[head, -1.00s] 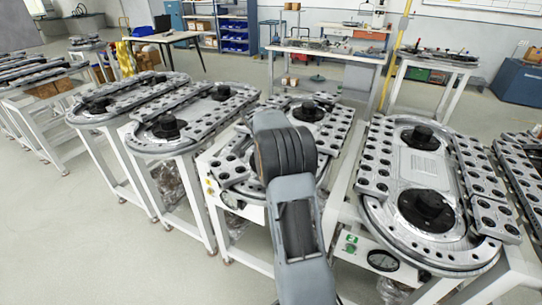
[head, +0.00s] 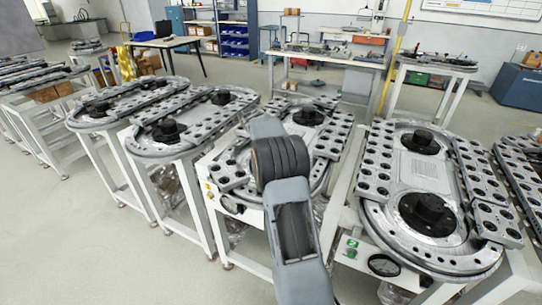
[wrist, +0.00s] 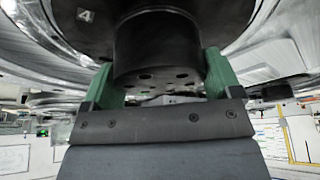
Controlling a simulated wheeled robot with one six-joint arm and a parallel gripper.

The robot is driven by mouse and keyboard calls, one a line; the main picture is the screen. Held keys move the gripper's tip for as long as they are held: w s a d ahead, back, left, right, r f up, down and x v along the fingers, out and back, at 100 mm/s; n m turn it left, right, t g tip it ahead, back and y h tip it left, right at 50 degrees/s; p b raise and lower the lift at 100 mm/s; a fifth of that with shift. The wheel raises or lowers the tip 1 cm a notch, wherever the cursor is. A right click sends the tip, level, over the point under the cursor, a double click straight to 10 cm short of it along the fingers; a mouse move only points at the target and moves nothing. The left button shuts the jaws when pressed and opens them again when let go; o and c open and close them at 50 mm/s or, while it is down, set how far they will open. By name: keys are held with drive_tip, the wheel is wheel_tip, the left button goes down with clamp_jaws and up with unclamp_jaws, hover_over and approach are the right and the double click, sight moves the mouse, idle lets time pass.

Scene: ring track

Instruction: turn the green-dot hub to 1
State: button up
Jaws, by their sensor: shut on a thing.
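In the wrist view, a black round hub (wrist: 158,45) stands between the two green fingers of my gripper (wrist: 162,78). The fingers are shut on its sides. A dark disc (wrist: 230,12) around the hub carries a small plate marked 4 (wrist: 86,15) at the upper left. I see no green dot and no mark 1. In the head view, my arm reaches over the middle ring track (head: 240,170) and hides its near hub and my gripper. That track's far hub (head: 308,117) is black and uncovered.
Another ring track (head: 375,215) with two black hubs stands close on the right. More tracks (head: 150,150) stand on the left with narrow gaps. A workbench (head: 325,60) is at the back. The grey floor (head: 90,240) is clear at the front left.

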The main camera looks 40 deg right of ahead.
drive_tip(key=o, duration=0.8)
drive_tip(key=shift+c, duration=0.2)
drive_tip(key=p+v, duration=0.1)
drive_tip(key=v, duration=1.3)
drive_tip(key=shift+s, duration=0.1)
